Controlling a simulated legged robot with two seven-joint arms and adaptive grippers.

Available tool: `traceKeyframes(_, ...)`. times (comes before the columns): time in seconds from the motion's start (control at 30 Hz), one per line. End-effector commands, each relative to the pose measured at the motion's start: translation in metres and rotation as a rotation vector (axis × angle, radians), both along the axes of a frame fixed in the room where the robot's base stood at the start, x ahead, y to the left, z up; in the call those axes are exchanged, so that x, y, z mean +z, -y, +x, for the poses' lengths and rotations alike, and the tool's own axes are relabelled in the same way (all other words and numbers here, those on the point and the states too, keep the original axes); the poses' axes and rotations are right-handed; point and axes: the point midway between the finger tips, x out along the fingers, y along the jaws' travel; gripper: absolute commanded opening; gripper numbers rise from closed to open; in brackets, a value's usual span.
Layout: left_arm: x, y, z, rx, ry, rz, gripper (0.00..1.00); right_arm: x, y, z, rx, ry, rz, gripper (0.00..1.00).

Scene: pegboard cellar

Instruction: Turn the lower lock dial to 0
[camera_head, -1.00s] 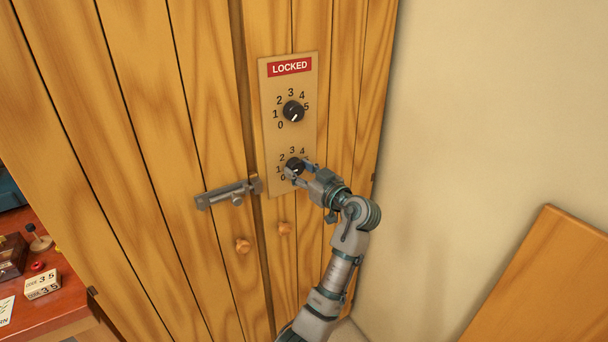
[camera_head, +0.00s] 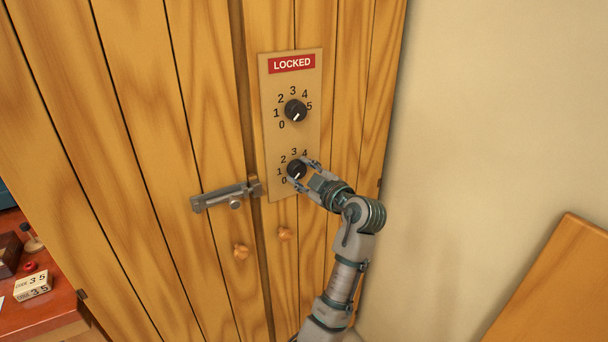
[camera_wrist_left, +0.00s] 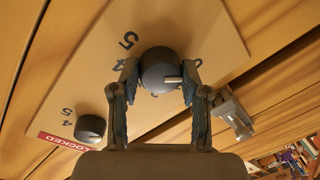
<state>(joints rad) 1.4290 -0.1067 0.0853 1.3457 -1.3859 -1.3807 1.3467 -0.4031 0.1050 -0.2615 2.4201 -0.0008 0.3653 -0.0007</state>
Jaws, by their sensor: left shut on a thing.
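The lower lock dial (camera_head: 297,169) is a black knob on a tan panel (camera_head: 309,138) of the wooden door. My left gripper (camera_head: 301,171) is shut on it, one finger on each side. In the left wrist view the fingers (camera_wrist_left: 160,80) flank the dial (camera_wrist_left: 158,68), and its white pointer shows clearly. Allowing for that view's turn, the pointer faces down and left on the panel, about towards the 0 (camera_head: 284,181). The lower 5 is hidden behind my gripper in the head view. My right gripper is not in view.
The upper dial (camera_head: 295,110) sits above, under a red LOCKED sign (camera_head: 292,64). A red desk (camera_head: 46,314) holds code blocks (camera_head: 33,285). A leaning board (camera_head: 560,290) stands right.

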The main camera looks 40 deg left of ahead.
Motion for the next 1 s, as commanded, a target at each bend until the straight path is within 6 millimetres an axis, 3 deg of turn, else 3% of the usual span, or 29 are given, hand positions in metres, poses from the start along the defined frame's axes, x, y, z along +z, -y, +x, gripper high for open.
traceKeyframes(0.03,-0.0075,0.0006,0.0025,-0.003,-0.003,-0.012,0.11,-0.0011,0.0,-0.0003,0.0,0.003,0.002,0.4)
traceKeyframes(0.53,-0.0063,0.0005,0.0022,-0.003,0.013,-0.016,0.11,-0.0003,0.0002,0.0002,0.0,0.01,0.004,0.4)
traceKeyframes(0.57,-0.0062,0.0005,0.0021,-0.002,0.012,-0.017,0.53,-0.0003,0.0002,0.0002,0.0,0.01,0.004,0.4)
traceKeyframes(0.63,-0.0053,0.0004,0.0016,-0.002,0.013,-0.016,0.7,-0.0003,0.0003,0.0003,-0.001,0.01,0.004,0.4)
traceKeyframes(1.0,0.0001,0.0036,-0.002,-0.002,0.02,-0.01,0.71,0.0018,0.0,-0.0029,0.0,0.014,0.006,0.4)
